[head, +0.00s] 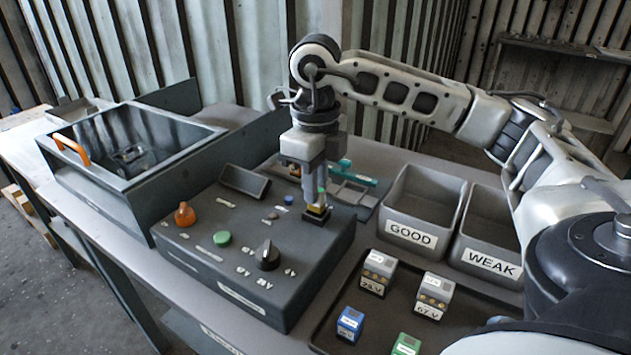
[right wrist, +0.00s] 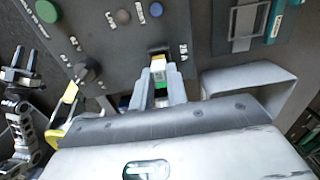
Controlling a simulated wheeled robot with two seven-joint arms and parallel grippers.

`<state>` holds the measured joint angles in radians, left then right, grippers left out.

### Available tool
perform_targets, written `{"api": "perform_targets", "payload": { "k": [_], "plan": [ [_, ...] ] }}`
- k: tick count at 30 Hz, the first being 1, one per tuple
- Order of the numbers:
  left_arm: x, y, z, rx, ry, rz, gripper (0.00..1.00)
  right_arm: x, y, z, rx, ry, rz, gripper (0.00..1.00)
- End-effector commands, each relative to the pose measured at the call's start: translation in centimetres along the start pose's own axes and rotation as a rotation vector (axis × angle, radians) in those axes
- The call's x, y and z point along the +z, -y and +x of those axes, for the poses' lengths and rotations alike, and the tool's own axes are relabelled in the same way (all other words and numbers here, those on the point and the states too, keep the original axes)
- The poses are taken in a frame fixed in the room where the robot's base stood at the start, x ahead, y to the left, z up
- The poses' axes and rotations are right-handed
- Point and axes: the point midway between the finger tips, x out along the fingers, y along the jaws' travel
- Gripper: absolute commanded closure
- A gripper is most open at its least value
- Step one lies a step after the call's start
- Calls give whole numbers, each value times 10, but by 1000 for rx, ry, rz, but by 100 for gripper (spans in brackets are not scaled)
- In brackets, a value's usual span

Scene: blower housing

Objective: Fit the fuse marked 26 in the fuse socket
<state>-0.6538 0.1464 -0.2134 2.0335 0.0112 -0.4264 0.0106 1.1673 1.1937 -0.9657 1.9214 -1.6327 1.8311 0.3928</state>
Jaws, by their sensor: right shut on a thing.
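My right gripper (head: 317,193) points straight down over the right part of the grey control box and is shut on a small fuse (head: 318,208). In the right wrist view the fuse (right wrist: 158,70) shows a white and yellow body between the fingertips, with green nearer the gripper. Its marking cannot be read. The dark fuse socket (head: 317,217) is directly beneath the fuse; the fuse's lower end is at its mouth, and how deep it sits cannot be told. What looks like my left gripper (right wrist: 18,75) shows at the left edge of the right wrist view; its jaws are unclear.
The control box (head: 215,270) carries an orange knob, a green button and a black selector. Behind the gripper is a sectioned tray (head: 352,190). Bins marked GOOD (head: 411,232) and WEAK (head: 490,264) stand right. A dark tray (head: 385,334) holds several labelled blocks.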

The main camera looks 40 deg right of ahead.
Motion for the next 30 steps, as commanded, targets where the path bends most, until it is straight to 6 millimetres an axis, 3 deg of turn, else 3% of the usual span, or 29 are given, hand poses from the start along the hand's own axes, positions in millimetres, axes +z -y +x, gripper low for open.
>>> {"api": "perform_targets", "payload": {
  "k": [30],
  "plan": [
    [13,0,5,1,3,-3,64,0,0,20,0,0,0,98]
  ]
}}
